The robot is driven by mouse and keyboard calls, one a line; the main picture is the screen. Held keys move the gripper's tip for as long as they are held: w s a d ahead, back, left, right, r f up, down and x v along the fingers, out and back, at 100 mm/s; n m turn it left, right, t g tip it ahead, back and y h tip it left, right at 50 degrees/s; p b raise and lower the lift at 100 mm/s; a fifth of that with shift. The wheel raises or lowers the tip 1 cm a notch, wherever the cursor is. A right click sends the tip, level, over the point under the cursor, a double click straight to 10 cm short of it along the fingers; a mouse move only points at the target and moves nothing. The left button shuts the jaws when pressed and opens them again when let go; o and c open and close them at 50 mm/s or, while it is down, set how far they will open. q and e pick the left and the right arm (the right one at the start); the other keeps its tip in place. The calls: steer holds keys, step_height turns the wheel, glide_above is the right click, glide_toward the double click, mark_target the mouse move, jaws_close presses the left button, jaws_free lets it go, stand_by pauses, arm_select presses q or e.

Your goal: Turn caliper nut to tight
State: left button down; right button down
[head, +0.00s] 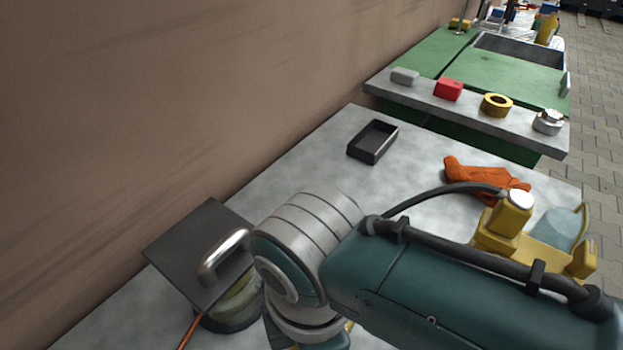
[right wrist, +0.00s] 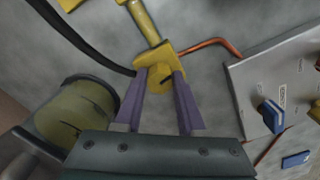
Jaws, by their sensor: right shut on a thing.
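In the right wrist view my right gripper (right wrist: 166,76) has its two purple fingers closed on the yellow caliper nut (right wrist: 158,78), one finger on each side. A short dark mark shows on the nut's face. A yellow rod (right wrist: 143,22) runs up from behind it. In the head view my right arm reaches in from the right and hides its gripper and the nut. The nut's turn position cannot be told for certain. My left gripper is in neither view.
A yellow-green drum (right wrist: 75,118) with black rims, a copper pipe (right wrist: 212,42) and a panel with blue switches (right wrist: 262,92) surround the gripper. On the bench are a black tray (head: 372,142), an orange cloth (head: 478,178) and a dark plate with a handle (head: 190,258).

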steer(key=shift+m, duration=1)
steer(key=c, duration=0.5)
jaws_free()
step_height(320, 180, up, 9)
steer(key=p, duration=0.5)
steer(key=shift+r, duration=0.45)
